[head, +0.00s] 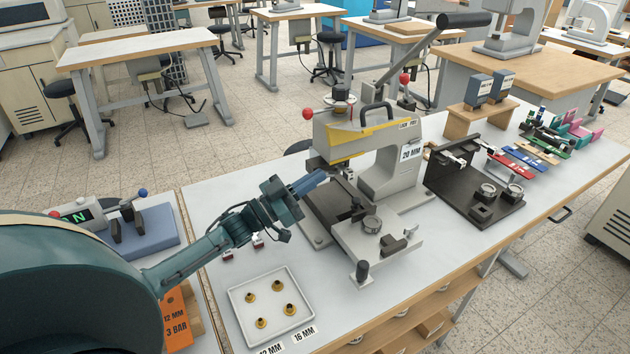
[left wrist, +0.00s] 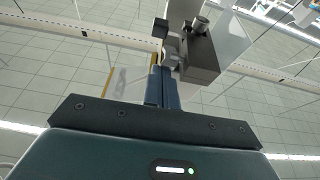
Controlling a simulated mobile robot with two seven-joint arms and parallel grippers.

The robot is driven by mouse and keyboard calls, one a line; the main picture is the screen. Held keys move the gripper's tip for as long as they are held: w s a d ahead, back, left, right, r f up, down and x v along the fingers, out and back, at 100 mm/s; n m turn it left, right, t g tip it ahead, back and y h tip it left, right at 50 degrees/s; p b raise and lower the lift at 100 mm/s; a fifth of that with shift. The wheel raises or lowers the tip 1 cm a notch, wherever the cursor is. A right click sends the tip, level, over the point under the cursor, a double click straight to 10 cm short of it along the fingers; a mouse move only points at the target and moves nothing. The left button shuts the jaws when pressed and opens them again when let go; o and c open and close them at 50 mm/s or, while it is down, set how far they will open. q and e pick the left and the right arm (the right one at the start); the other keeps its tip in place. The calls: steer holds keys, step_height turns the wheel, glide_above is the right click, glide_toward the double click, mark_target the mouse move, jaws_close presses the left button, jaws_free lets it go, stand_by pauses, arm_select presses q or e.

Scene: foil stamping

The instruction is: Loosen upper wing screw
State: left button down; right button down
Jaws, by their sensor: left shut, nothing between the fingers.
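The grey foil stamping press (head: 350,140), with a yellow stripe and a "20 MM" label, stands on the white bench. My left gripper (head: 322,174) reaches in from the left, its blue fingers together and empty, with the tips at the left side of the press under its head. Whether the fingers touch the press, I cannot tell. My right gripper is not in view.
A white tray (head: 234,302) with several brass pieces lies in front of the press. A dark fixture (head: 460,190) stands to its right. The press has a long lever (head: 430,50) at the top and a lower table (head: 405,251) jutting forward.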

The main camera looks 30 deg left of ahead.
arm_select(q)
steer(key=shift+f+y, duration=0.3)
steer(key=shift+f, duration=0.25)
steer(key=shift+w+d+f+b, duration=0.1)
steer(key=shift+w+f+b, duration=0.05)
steer(key=shift+f+b, duration=0.5)
steer(key=shift+w+r, duration=0.1)
steer(key=shift+r, duration=0.1)
